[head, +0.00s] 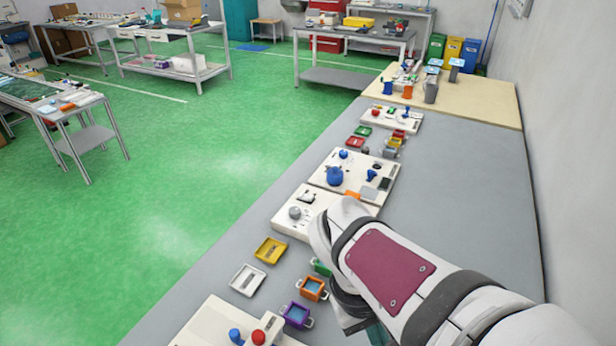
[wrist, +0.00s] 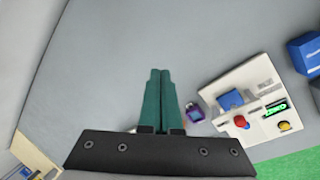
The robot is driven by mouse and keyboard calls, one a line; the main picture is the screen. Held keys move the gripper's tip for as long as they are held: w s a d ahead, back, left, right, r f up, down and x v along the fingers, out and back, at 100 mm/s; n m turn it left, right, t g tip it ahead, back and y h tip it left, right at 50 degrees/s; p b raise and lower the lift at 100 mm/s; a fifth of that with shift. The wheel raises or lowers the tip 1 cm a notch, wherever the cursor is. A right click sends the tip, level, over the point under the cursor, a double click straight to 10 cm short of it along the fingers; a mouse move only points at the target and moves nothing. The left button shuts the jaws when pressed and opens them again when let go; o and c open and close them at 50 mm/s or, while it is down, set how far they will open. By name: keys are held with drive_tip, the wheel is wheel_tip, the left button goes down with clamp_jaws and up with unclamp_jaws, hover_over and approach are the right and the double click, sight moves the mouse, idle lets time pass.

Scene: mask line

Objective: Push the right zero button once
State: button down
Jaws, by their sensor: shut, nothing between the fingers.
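My gripper (wrist: 160,75) shows in the wrist view as two teal fingers pressed together, with nothing between them. In the head view it is mostly hidden behind my arm. No button can be made out as the right zero button. A white panel (wrist: 262,88) lies to the right of the fingers in the wrist view, apart from them. It carries a blue square (wrist: 231,100), a red knob (wrist: 240,121), a yellow round part (wrist: 284,126) and a lit green display (wrist: 275,109). Its near part shows in the head view (head: 205,325), at the bottom.
A purple container (head: 297,315), an orange container (head: 312,288), a yellow tray (head: 270,250) and a white tray (head: 247,280) sit on the grey bench (head: 460,200). Other white panels (head: 355,172) stand farther along. The bench's right side by the wall is clear.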

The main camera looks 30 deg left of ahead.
drive_tip(key=s+a+f+n+t, duration=0.1)
drive_tip(key=a+f+n+t, duration=0.1)
drive_tip(key=a+n, duration=0.6)
drive_tip(key=a+f+n+t, duration=0.2)
drive_tip(key=a+n+t, duration=0.1)
drive_tip(key=a, duration=1)
drive_tip(key=s+a+f+n+t+y, duration=0.2)
drive_tip(key=s+a+f+n+y, duration=0.2)
drive_tip(key=s+a+n, duration=0.4)
drive_tip(key=s+a+f, duration=0.1)
drive_tip(key=s+a, duration=0.3)
drive_tip(key=a, duration=0.2)
drive_tip(key=shift+s+a+n+t, duration=0.2)
drive_tip(key=shift+n+t, duration=0.1)
drive_tip(key=shift+t, duration=0.1)
drive_tip(key=shift+f, duration=0.15)
drive_tip(key=shift+f, duration=4.35)
drive_tip(key=shift+f, duration=0.4)
